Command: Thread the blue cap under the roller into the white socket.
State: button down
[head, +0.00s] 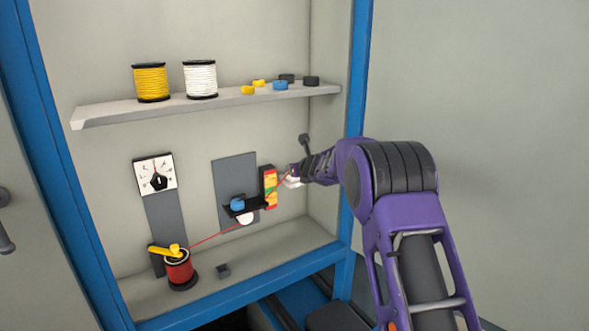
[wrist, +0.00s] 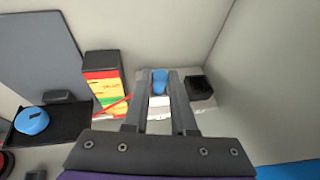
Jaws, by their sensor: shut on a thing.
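My gripper (wrist: 161,78) is shut on the blue cap (wrist: 160,84), which shows between the fingertips in the wrist view. A white part, seemingly the socket (wrist: 159,102), shows behind and below the cap between the fingers. I cannot tell whether cap and socket touch. In the head view my gripper (head: 291,175) is just right of the striped block, and the cap is too small to tell. A red cable runs from the red spool (head: 179,268) past the white roller (head: 246,218) up to my gripper. How it passes the roller is unclear.
A red, yellow and green block (head: 269,187) stands close left of my gripper. A black bracket (wrist: 72,121) with a blue knob (wrist: 32,121) is further left. A dark box (wrist: 200,88) is close right. The shelf (head: 220,100) above holds spools and loose caps.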

jog(key=shift+f+b, duration=0.25)
jog(key=shift+b, duration=0.1)
dwell(0.3)
jog(key=c, duration=0.7)
grip_release()
jog(key=shift+o, duration=0.2)
jog(key=shift+s, duration=0.1)
jog(key=b+v, duration=0.3)
jog(key=v, duration=1.4)
jog(key=shift+s, duration=0.15)
jog(key=shift+d, duration=0.1)
jog(key=o, duration=0.7)
jog(key=shift+c, duration=0.2)
